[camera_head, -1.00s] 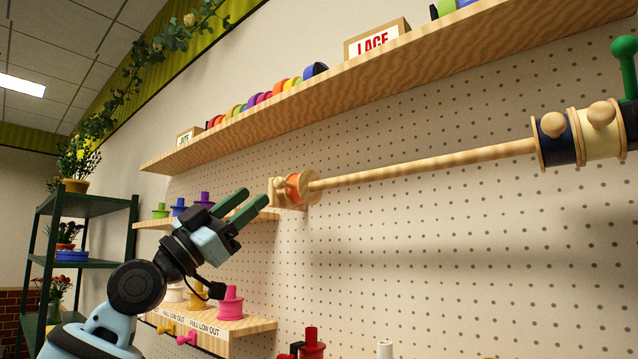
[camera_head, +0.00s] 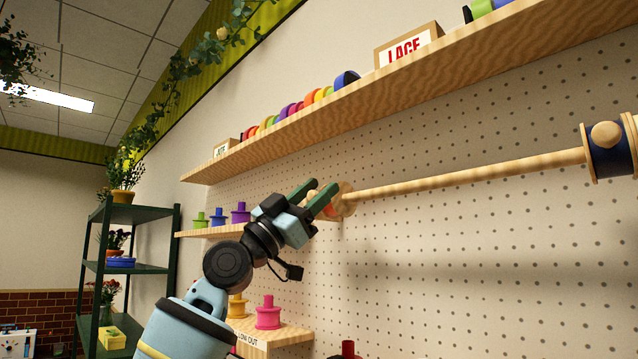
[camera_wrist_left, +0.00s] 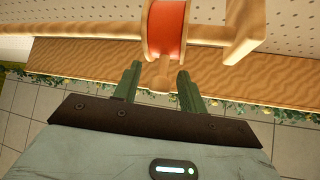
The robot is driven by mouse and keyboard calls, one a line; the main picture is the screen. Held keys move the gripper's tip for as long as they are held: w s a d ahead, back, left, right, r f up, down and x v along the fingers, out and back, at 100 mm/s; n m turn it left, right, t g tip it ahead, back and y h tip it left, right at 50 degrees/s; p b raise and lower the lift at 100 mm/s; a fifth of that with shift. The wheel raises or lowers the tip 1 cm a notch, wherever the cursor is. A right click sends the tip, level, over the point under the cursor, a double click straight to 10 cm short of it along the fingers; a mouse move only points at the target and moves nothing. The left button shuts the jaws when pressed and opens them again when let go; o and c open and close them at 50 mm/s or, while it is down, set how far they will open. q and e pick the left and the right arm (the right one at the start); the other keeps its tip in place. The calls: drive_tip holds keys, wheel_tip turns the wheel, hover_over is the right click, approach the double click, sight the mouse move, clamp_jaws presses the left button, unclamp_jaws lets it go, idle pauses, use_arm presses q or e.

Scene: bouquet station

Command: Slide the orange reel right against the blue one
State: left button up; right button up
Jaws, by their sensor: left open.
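The orange reel (camera_head: 329,211) sits on the left end of a wooden rod (camera_head: 460,179), with pale wooden flanges. The dark blue reel (camera_head: 606,150) is far to the right on the same rod, with a long bare stretch between them. My left gripper (camera_head: 318,194) is open at the orange reel and partly hides it. In the left wrist view the orange reel (camera_wrist_left: 166,28) is just beyond my fingertips (camera_wrist_left: 159,73). A wooden knob (camera_wrist_left: 160,74) on its near side shows between the open fingers; I cannot tell whether they touch it. My right gripper is out of view.
A long shelf (camera_head: 300,137) with colourful rolls and a LACE box (camera_head: 408,46) runs above the rod. A wooden bracket (camera_wrist_left: 243,30) holds the rod end. Small shelves with spools (camera_head: 268,314) lie below left. The pegboard (camera_head: 470,260) is behind.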

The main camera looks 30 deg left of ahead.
use_arm(q)
drive_tip(key=shift+w+d+r, duration=0.35)
drive_tip(key=shift+w, duration=0.1)
clamp_jaws()
